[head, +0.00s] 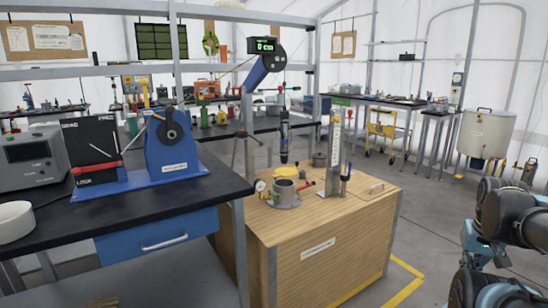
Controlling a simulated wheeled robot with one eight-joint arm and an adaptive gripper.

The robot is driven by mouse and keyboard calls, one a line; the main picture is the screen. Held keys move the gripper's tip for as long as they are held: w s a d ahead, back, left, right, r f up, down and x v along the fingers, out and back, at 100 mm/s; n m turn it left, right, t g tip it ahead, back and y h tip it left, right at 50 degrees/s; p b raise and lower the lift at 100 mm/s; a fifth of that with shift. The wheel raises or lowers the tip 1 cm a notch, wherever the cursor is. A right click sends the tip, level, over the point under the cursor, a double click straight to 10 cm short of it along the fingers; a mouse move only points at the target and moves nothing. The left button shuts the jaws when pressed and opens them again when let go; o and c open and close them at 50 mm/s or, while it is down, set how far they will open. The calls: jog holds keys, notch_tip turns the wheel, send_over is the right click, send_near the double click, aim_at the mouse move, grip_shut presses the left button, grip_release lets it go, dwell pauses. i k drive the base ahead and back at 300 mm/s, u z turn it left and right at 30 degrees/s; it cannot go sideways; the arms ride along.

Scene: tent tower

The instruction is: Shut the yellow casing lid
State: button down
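Another yellow object (529,166) stands far right near the tent wall, too small to make out. Links of my arm show at the right edge, but my gripper is out of view.
The wooden cabinet (320,250) carries a flanged cylinder (285,192) with a gauge and a tall scale post (334,152). A black-topped bench (110,205) with instruments fills the left. Floor is open between the cabinet and my arm.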

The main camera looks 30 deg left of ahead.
aim_at(285, 172)
jog(key=u, duration=0.65)
jog(key=i, duration=0.95)
jog(key=u, duration=0.7)
